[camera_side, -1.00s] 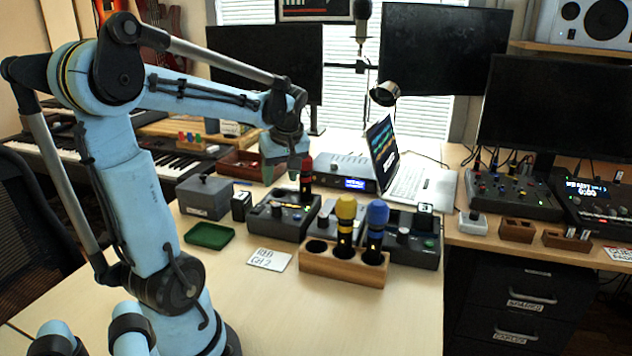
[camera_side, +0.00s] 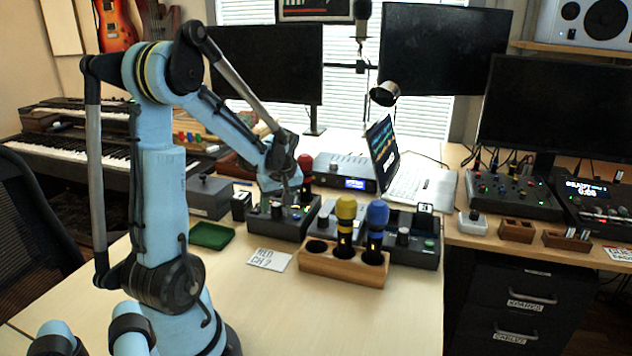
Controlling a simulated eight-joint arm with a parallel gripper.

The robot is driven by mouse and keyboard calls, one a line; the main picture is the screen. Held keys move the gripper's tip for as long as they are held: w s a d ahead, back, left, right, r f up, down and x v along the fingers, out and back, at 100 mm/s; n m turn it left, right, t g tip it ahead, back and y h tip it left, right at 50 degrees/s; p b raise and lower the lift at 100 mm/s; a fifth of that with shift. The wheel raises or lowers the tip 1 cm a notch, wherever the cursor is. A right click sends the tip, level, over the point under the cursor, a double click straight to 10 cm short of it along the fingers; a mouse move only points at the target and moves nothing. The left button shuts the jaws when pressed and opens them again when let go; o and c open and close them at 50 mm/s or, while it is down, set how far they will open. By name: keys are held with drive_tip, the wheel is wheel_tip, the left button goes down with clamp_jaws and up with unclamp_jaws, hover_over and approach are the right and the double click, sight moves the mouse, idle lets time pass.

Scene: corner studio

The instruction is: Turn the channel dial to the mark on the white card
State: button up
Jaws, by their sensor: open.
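The white card (camera_side: 270,259) lies on the table and seems to read "RED CH 2". Behind it stands a dark station (camera_side: 290,228) with small lit controls, holding the red-topped microphone (camera_side: 306,162). A pale channel dial (camera_side: 277,209) shows on the station's top; its setting is too small to read. My gripper (camera_side: 287,196) is open and points down just above the dial. I cannot tell whether the fingers are around the dial or touching it.
A wooden block (camera_side: 342,264) holds the yellow microphone (camera_side: 346,208) and blue microphone (camera_side: 377,213) to the right. Another dark station (camera_side: 413,248) stands behind it. A green tray (camera_side: 211,236) and grey box (camera_side: 210,197) are at left. The front table is clear.

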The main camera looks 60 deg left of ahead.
clamp_jaws()
drive_tip(key=shift+m, duration=0.4)
drive_tip(key=m+t, duration=0.1)
drive_tip(key=m, duration=0.2)
drive_tip(key=shift+s+t, duration=0.15)
drive_tip(key=shift+t, duration=0.15)
drive_tip(key=shift+s+m+t+h, duration=0.1)
drive_tip(key=shift+m+t+h, duration=0.45)
drive_tip(key=shift+m, duration=1.65)
unclamp_jaws()
drive_tip(key=shift+a, duration=0.1)
